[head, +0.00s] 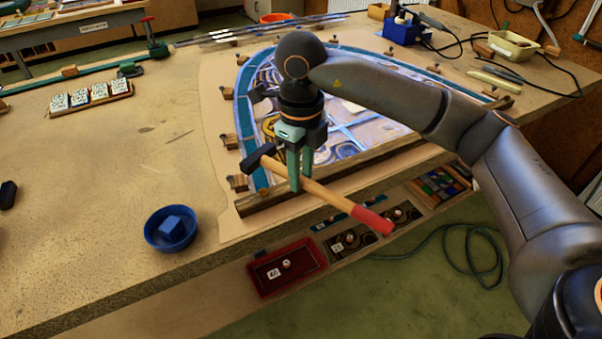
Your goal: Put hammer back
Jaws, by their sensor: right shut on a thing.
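The hammer (328,195) has a dark head, a wooden handle and a red grip end. My right gripper (300,182) is shut on the handle close to the head. The hammer slants across the view, head (257,158) at the left and red grip at the lower right, in front of the panel's front wooden batten. The grip end shows beyond the table's front edge. Whether the hammer touches the batten or table cannot be told. My left gripper is not in view.
The leaded panel (350,133) lies on the table (120,215), ringed by small wooden blocks. A blue bowl (171,229) stands near the front edge. Open drawers, one red (287,267), sit below. A soldering station (402,29) is at the back.

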